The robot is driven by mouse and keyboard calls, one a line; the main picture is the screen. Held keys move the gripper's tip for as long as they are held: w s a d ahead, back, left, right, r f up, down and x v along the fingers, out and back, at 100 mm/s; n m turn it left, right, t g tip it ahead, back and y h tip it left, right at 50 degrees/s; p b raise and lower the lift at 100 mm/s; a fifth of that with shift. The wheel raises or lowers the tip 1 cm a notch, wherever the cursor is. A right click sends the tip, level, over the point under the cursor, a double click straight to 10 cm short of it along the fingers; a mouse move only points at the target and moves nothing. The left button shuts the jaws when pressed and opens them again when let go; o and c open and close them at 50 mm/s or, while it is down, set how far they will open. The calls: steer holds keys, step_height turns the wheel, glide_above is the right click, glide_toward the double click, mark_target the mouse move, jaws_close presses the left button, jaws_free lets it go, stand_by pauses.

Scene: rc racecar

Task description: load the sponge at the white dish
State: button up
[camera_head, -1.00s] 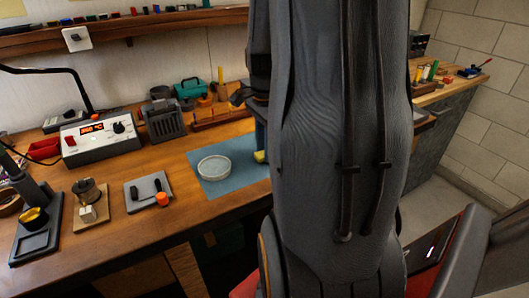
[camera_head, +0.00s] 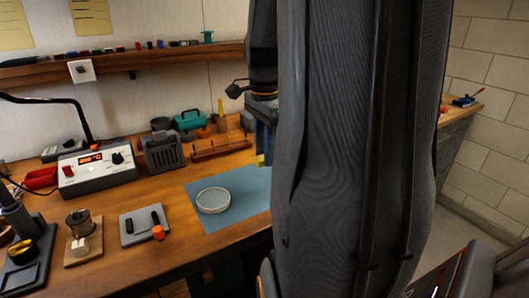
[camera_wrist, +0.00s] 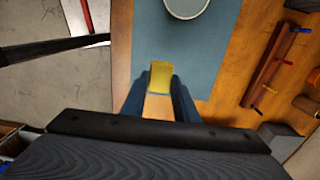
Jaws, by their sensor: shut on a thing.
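The white dish (camera_head: 213,200) is a shallow round dish on a blue mat (camera_head: 240,188) on the wooden bench. In the wrist view the white dish (camera_wrist: 186,4) is cut off by the top edge, ahead of my gripper. The yellow sponge (camera_wrist: 161,76) is between the two blue fingers of my gripper (camera_wrist: 159,86), which is shut on it. In the head view a small part of the sponge (camera_head: 261,160) shows below my gripper (camera_head: 265,148), to the right of and above the dish. My arm hides the right part of the mat.
A grey soldering station (camera_head: 97,168), a grey rack (camera_head: 162,152), a teal box (camera_head: 190,120) and a wooden rack (camera_head: 220,148) stand behind and left of the mat. The mat around the dish looks clear.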

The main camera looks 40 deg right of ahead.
steer(key=shift+w+a+n+p, duration=0.35)
steer(key=shift+a+p, duration=0.1)
steer(key=shift+p, duration=0.1)
steer(key=w+a+n+p, duration=0.4)
steer(key=a+p, duration=0.2)
steer(key=n+p, duration=0.4)
glide_above(214, 200)
step_height(214, 200, down, 3)
step_height(214, 200, down, 5)
steer(key=b, duration=0.5)
steer(key=shift+f+b, duration=0.3)
steer(key=shift+d+f, duration=0.1)
steer(key=shift+f, duration=0.35)
steer(key=shift+f, duration=0.15)
stand_by(1.5)
step_height(214, 200, up, 7)
steer(key=p, duration=0.6)
stand_by(0.4)
